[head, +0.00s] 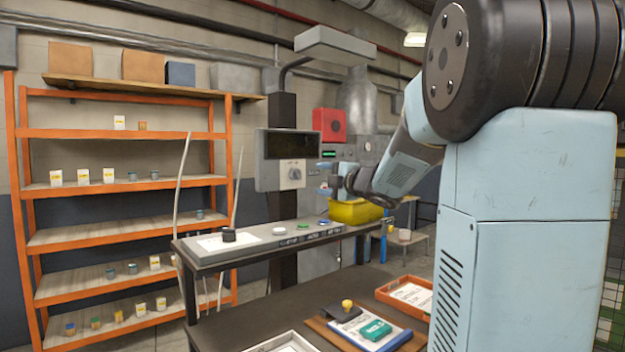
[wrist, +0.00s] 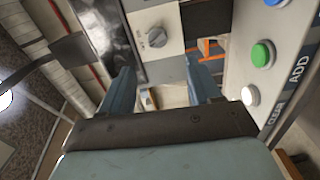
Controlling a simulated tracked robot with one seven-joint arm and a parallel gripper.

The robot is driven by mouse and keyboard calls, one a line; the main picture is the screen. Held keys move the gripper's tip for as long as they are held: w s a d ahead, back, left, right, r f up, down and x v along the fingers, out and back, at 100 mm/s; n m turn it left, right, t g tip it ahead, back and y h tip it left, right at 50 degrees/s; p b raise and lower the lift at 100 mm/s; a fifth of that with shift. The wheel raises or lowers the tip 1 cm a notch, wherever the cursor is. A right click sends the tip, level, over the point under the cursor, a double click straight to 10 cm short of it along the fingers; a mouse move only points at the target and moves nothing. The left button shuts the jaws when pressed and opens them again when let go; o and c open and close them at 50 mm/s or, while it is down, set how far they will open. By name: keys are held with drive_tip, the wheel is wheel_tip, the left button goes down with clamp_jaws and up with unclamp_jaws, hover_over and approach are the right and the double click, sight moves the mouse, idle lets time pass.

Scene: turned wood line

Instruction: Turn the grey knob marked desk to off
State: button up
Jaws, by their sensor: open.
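A grey knob (head: 295,174) sits on a pale plate at the lower right of a dark screen unit on a post. It also shows in the wrist view (wrist: 156,37), top centre, with a pointer ridge lying tilted. Any label by it is too small to read. My gripper (head: 322,181) is open and empty, just right of the knob in the head view. In the wrist view my gripper (wrist: 160,66) has its two blue fingers apart, with the knob beyond the gap and not touched.
A sloped console (head: 262,240) on a bench carries a black knob (head: 229,235) and white, green (wrist: 263,53) and blue buttons. The console lies close to the right finger in the wrist view. A yellow bin (head: 355,211) stands below my gripper. Orange shelves (head: 130,133) stand left.

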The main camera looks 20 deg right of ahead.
drive_tip(key=shift+v, duration=1.3)
drive_tip(key=s+a+f+m+g+h, duration=0.2)
drive_tip(key=s+a+f+m+g, duration=0.2)
drive_tip(key=s, duration=0.6)
drive_tip(key=s+a+f+m+g+h, duration=0.1)
drive_tip(key=s+a+f+m+g, duration=0.2)
drive_tip(key=s+f+m, duration=0.5)
drive_tip(key=s+a+f+m+g+h, duration=0.2)
drive_tip(key=s+a+f+m+g, duration=0.2)
drive_tip(key=s+m, duration=0.5)
drive_tip(key=s+f, duration=0.2)
drive_tip(key=s, duration=0.3)
drive_tip(key=shift+a+f+g+h, duration=0.2)
drive_tip(key=shift+a+g+h, duration=0.1)
drive_tip(key=shift+a, duration=0.05)
